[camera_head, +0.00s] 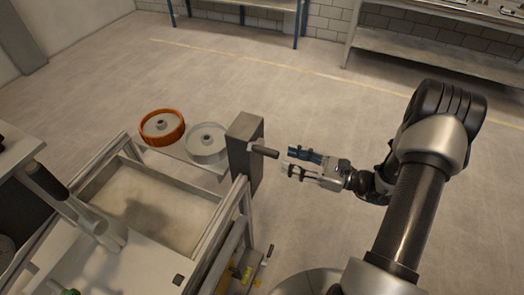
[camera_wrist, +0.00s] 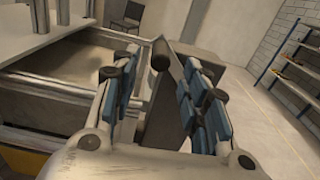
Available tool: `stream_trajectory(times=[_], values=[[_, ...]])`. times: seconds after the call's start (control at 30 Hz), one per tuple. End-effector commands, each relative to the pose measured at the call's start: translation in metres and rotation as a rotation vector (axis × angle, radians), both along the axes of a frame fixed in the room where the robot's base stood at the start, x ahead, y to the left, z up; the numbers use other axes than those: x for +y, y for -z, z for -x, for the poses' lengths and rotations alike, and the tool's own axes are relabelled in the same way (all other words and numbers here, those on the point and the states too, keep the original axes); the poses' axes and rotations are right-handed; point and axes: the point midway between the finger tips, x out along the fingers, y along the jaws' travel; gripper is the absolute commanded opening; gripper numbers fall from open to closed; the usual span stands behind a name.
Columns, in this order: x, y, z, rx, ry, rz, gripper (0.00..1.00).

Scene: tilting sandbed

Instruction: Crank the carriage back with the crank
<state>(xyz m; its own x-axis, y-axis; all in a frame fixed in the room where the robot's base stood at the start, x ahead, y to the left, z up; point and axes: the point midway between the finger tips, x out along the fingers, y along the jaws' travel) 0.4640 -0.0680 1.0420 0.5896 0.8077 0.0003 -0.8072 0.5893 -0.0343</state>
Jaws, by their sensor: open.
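The crank's dark round handle (camera_head: 264,151) sticks out to the right from a grey upright box (camera_head: 243,140) at the right corner of the sandbed (camera_head: 150,205). My gripper (camera_head: 287,162) is open and empty just right of the handle, with its fingertips pointing at it and a small gap between. In the wrist view the handle's end (camera_wrist: 160,55) shows between the blue-padded fingers of my gripper (camera_wrist: 158,80), beyond or near their tips. I cannot tell exactly which part is the carriage; a pale frame with a cylinder (camera_head: 105,232) stands over the bed's left side.
A thin lever (camera_head: 268,254) stands low at the bed's right side. Shelves (camera_head: 430,60) stand along the far wall. The floor behind and right of the bed is clear.

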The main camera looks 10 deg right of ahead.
Motion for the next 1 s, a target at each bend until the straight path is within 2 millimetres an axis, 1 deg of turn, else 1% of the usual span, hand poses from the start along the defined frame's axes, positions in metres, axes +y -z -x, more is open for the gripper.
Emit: stream_trajectory(times=[0.03, 0.2, 0.4, 0.6, 0.9, 1.0], values=[[0.011, 0.001, -0.006, 0.000, -0.006, 0.000, 0.41], [0.041, 0.001, -0.028, 0.000, -0.005, 0.002, 0.41], [0.068, 0.001, -0.049, 0.000, -0.003, 0.001, 0.41], [0.080, 0.000, -0.058, -0.001, 0.000, 0.001, 0.41], [0.081, 0.000, -0.060, 0.000, 0.001, 0.000, 0.41], [0.081, 0.000, -0.060, 0.000, 0.001, 0.000, 0.35]])
